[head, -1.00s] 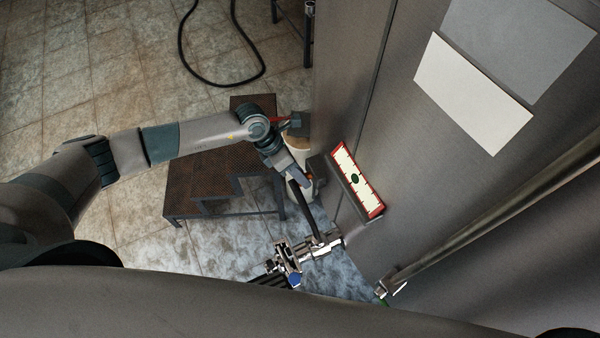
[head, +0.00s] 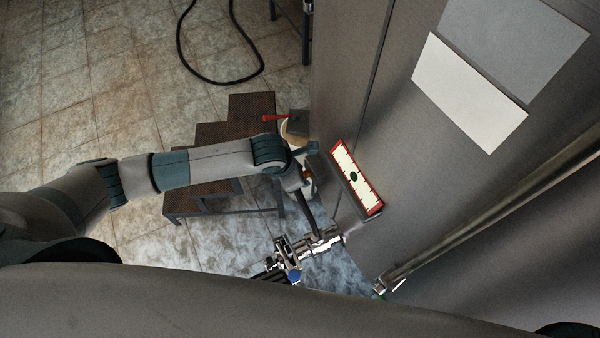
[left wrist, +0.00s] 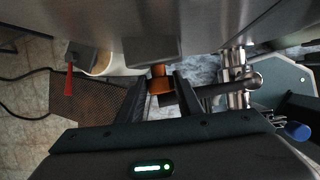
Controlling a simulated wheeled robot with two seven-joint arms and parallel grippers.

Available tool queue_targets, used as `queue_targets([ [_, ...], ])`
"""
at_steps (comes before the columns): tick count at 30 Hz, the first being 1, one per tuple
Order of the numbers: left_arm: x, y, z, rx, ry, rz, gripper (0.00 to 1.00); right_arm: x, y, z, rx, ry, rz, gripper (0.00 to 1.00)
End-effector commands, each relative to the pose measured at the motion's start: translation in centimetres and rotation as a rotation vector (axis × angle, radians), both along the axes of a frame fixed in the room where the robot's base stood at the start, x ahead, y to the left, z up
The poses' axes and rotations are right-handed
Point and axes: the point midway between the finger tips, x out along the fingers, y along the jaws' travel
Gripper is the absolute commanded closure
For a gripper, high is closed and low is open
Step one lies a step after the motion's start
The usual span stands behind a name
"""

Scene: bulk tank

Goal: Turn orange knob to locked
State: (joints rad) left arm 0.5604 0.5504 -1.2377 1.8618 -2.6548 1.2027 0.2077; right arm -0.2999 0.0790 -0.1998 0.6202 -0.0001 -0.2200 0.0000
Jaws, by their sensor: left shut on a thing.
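The orange knob (left wrist: 160,82) sits under a grey box on the tank wall in the left wrist view. My left gripper (left wrist: 158,92) has one dark finger on each side of it and is shut on it. In the head view my left gripper (head: 306,180) is beside the tank wall, left of the red-framed gauge, and my wrist mostly hides the knob. No locked marking is legible. My right gripper is in neither view.
A red-framed gauge (head: 371,205) is on the tank wall (head: 400,150). A chrome valve (head: 290,250) with a black handle is close below my gripper. A brown step stool (head: 215,135) and a red lever (head: 275,117) are behind my arm.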

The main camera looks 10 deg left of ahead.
Motion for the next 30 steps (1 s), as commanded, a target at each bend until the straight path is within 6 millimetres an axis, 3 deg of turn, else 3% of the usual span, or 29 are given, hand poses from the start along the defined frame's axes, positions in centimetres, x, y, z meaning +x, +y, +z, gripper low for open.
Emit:
queue_targets([
  [14,-0.34,-0.27,-0.06,0.033,-0.049,0.000,0.90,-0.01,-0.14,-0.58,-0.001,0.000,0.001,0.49],
  [15,-0.34,-0.28,-0.06,0.032,-0.048,-0.001,0.63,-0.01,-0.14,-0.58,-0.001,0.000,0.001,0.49],
  [17,-0.33,-0.25,-0.05,0.033,-0.049,0.000,0.49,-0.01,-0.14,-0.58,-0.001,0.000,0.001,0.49],
  [30,-0.26,-0.11,0.26,0.034,-0.052,0.001,0.49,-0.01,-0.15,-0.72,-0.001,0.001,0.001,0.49],
])
